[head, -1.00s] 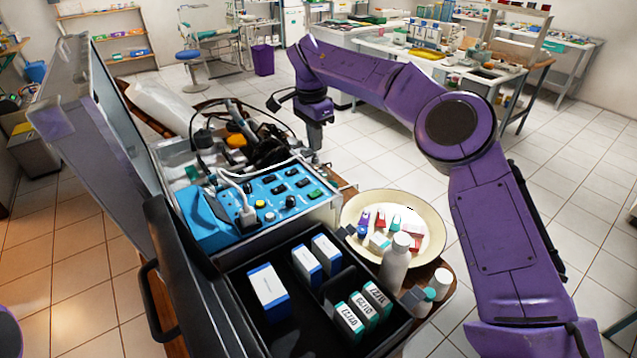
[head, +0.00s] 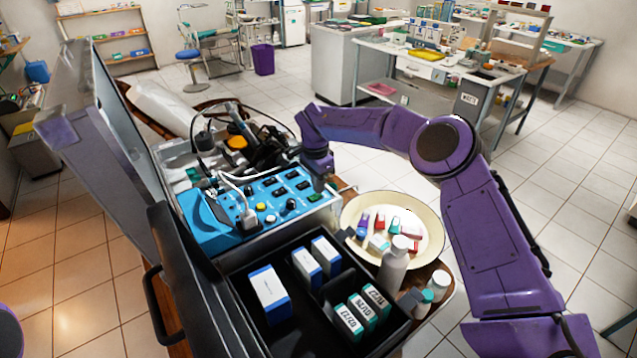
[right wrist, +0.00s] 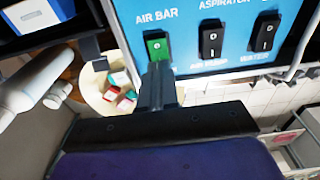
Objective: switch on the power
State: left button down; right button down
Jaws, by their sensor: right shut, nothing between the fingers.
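The blue control panel (head: 262,215) of the portable dental unit lies in the open case, with rows of switches and knobs. In the right wrist view, a green rocker switch (right wrist: 157,46) sits below the label AIR BAR, beside two black rocker switches (right wrist: 212,40) (right wrist: 263,36). No power label is readable. My right gripper (right wrist: 158,76) is shut and empty, its fingertips overlapping the lower edge of the green switch; I cannot tell whether they touch. My left gripper is out of view.
A black tray (head: 232,268) with several boxes lies in front of the panel. A cream plate (head: 432,250) with small items and a white bottle (head: 395,266) stand to the right. Cables and handpieces crowd behind the panel. The raised lid stands at left.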

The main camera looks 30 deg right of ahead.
jog(key=shift+f, duration=0.35)
